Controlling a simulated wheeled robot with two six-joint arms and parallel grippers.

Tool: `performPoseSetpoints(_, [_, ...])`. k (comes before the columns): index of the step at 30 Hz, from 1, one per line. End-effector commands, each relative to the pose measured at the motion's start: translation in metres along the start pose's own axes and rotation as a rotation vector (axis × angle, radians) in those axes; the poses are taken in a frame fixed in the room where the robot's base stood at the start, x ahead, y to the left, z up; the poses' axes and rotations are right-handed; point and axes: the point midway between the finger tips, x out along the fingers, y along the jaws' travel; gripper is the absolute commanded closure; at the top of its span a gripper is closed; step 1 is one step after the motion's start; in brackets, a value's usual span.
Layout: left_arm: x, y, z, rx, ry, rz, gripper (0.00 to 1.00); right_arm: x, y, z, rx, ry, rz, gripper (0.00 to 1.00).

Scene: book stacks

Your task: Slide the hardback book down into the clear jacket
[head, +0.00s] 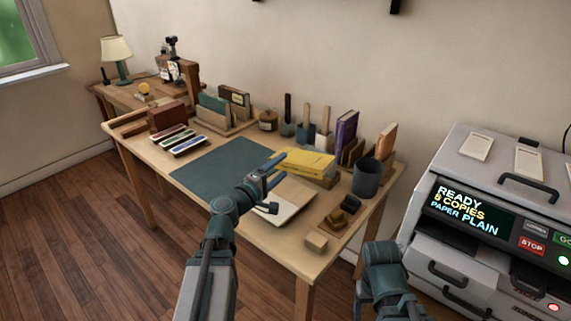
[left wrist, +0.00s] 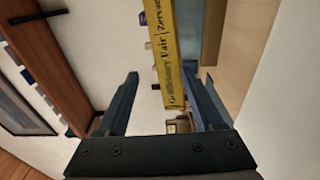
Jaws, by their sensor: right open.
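A yellow hardback book (head: 305,162) lies on the desk just beyond my left gripper (head: 268,188). In the left wrist view its lettered yellow spine (left wrist: 163,50) runs down toward the space between my left fingers (left wrist: 160,70). Those fingers stand apart with visible gaps to the spine, so the gripper is open. A flat cream item (head: 290,203) lies on the desk beside my left gripper, partly hidden by it. I cannot make out which thing is the clear jacket. My right gripper (head: 378,287) is low at the right, off the desk, open, its fingers barely visible.
A dark mat (head: 222,167) covers the middle of the desk. Upright books (head: 346,130), a dark cup (head: 367,178) and small blocks (head: 317,242) crowd the right end. A copier (head: 490,200) stands to the right.

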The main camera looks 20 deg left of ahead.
Motion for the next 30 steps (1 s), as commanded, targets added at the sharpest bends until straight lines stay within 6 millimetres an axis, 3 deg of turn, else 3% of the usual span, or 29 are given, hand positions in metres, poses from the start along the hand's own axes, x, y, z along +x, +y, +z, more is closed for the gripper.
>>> performPoseSetpoints(6, [-0.002,0.0,0.0,0.0,0.0,0.0,0.33,0.0,0.0,0.0,0.0,0.0,0.0,0.26])
performPoseSetpoints(9, [-0.001,0.003,-0.001,0.001,-0.006,-0.004,0.47,-0.004,0.0,0.0,0.0,0.0,0.0,0.26])
performPoseSetpoints(10, [0.0,0.006,-0.002,0.002,-0.014,-0.009,0.47,-0.008,0.001,0.0,0.0,0.0,0.0,0.26])
performPoseSetpoints(16, [0.008,0.035,-0.013,0.015,-0.16,-0.139,0.47,-0.065,0.006,0.004,0.0,0.0,0.0,0.26])
performPoseSetpoints(21, [-0.005,0.042,-0.03,-0.012,-0.309,-0.349,0.47,-0.115,0.011,0.007,0.001,0.0,0.0,0.26])
performPoseSetpoints(25, [-0.024,0.042,-0.043,-0.051,-0.383,-0.504,0.47,-0.142,0.014,0.008,0.001,0.0,0.0,0.26])
performPoseSetpoints(30, [-0.045,0.038,-0.054,-0.095,-0.431,-0.635,0.47,-0.159,0.015,0.009,0.001,0.0,0.0,0.26])
